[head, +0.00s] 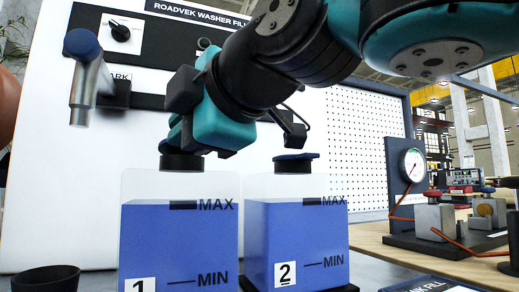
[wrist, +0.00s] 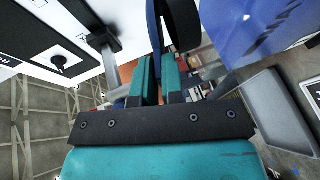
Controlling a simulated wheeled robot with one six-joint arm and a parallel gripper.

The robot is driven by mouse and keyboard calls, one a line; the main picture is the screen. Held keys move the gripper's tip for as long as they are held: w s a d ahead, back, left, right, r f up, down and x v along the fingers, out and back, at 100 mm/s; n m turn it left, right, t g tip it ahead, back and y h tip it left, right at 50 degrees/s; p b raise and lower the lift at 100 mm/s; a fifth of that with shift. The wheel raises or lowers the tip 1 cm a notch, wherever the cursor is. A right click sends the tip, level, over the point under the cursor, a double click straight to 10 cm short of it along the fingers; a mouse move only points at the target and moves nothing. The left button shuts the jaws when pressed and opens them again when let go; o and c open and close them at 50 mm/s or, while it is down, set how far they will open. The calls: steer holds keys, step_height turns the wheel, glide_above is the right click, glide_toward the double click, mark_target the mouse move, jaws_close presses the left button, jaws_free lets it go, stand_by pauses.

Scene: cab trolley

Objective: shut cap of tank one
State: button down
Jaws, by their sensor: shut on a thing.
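Tank one (head: 165,235), a clear box marked 1 with blue liquid up to about MAX, stands left of centre in the head view. Its black neck (head: 182,163) is on top, right under my gripper (head: 176,146). In the wrist view, my gripper (wrist: 158,75) has its teal fingers close together at the edge of the blue cap (wrist: 153,30), seen nearly edge-on. The black neck (wrist: 184,28) is beside the cap. In the head view my gripper mostly hides this cap. I cannot tell whether the cap sits fully flat on the neck.
Tank two (head: 285,240), with a blue cap (head: 296,157) on its neck, stands close on the right. A tap with a blue knob (head: 82,42) juts from the white panel at left. A black cup (head: 45,279) is at front left. A gauge (head: 412,164) stands at right.

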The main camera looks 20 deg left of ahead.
steer(key=shift+f, duration=0.25)
steer(key=c, duration=1.3)
jaws_free()
steer(key=shift+r, duration=0.1)
steer(key=b+v, duration=0.6)
steer(key=v, duration=1.1)
steer(key=shift+d, duration=0.25)
